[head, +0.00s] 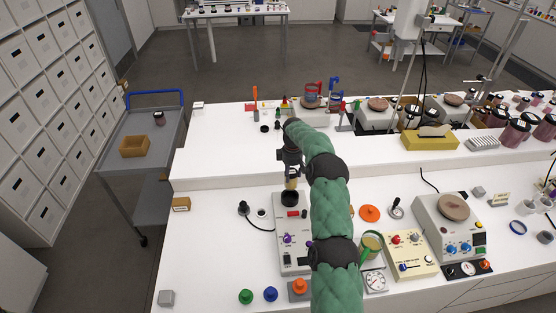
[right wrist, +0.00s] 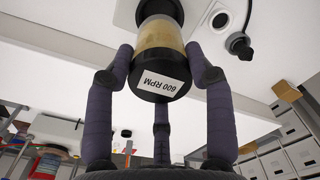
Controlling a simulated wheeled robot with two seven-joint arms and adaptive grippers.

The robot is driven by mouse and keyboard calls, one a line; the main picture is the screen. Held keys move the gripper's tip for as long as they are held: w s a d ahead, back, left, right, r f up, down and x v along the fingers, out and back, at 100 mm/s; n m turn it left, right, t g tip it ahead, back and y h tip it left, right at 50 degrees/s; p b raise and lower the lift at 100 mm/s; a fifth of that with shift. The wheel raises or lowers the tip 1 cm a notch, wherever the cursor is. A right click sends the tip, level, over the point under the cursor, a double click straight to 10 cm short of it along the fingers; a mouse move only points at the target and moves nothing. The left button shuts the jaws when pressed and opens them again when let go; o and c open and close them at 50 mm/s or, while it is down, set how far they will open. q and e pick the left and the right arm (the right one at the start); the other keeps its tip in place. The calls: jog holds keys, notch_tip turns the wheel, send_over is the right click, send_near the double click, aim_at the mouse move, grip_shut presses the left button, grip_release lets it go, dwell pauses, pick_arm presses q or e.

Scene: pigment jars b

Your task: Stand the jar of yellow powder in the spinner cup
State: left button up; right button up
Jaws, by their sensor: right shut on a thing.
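The jar of yellow powder (head: 291,184) is upright in my right gripper (head: 290,172), directly over the black spinner cup (head: 290,198) on a white device (head: 292,240). In the right wrist view the jar (right wrist: 160,42) has a black lid labelled "600 RPM", and the gripper's fingers (right wrist: 160,82) close around it. The dark cup (right wrist: 160,8) shows just beyond the jar's base; I cannot tell whether the base is inside the cup or just above it. My left gripper is not in view.
A round black knob (head: 243,208) on a cable stands left of the device. Green (head: 246,296) and blue (head: 270,293) knobs stand in front. To the right are an orange disc (head: 369,213) and a cream control box (head: 407,254). A raised white shelf (head: 230,150) runs behind.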

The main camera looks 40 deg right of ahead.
aim_at(290, 187)
jog(key=shift+w+d+r, duration=0.1)
jog(key=shift+w+r, duration=0.05)
jog(key=shift+w, duration=0.05)
jog(key=shift+s+r, duration=0.2)
jog(key=shift+s, duration=0.1)
grip_shut()
jog(key=shift+w+f, duration=0.1)
jog(key=shift+w, duration=0.05)
jog(key=shift+b, duration=0.3)
jog(key=shift+f+b, duration=1.8)
jog(key=shift+f, duration=1.05)
jog(key=shift+b, duration=0.6)
jog(key=shift+f+b, duration=1.45)
jog(key=shift+f, duration=0.65)
jog(key=o, duration=1.6)
grip_release()
